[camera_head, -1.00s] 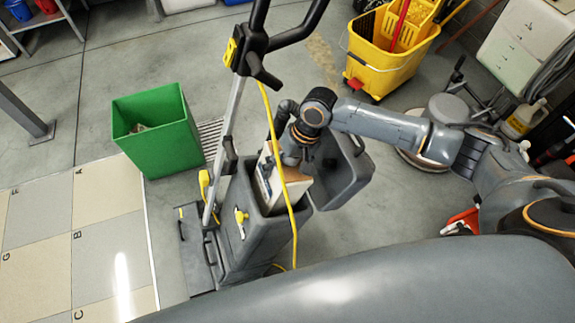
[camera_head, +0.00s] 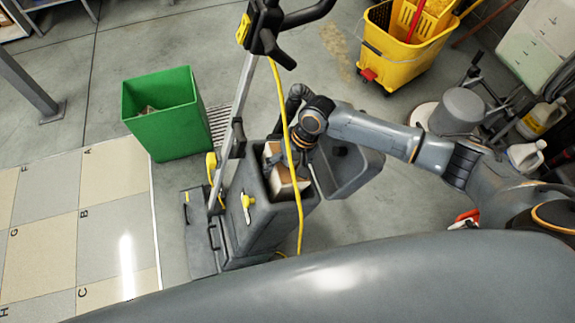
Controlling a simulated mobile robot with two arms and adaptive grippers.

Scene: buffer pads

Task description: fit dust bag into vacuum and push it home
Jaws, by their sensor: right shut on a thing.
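The grey upright vacuum (camera_head: 252,228) stands in the middle with its bag compartment open at the top. Its lid (camera_head: 352,172) hangs open to the right. The pale dust bag (camera_head: 284,182), with a brown part, is inside the compartment; its upper part shows and its lower part is hidden by the walls. My right gripper (camera_head: 290,158) comes down from above and is shut on the bag at the opening; its fingertips are mostly hidden. I cannot tell whether the bag is seated at the bottom. My left gripper is not in view.
A yellow cord (camera_head: 285,125) hangs across the front of the compartment. A green bin (camera_head: 165,125) stands to the left and a yellow mop bucket (camera_head: 395,55) at the back right. Bottles (camera_head: 525,157) and a floor machine (camera_head: 455,112) stand at the right.

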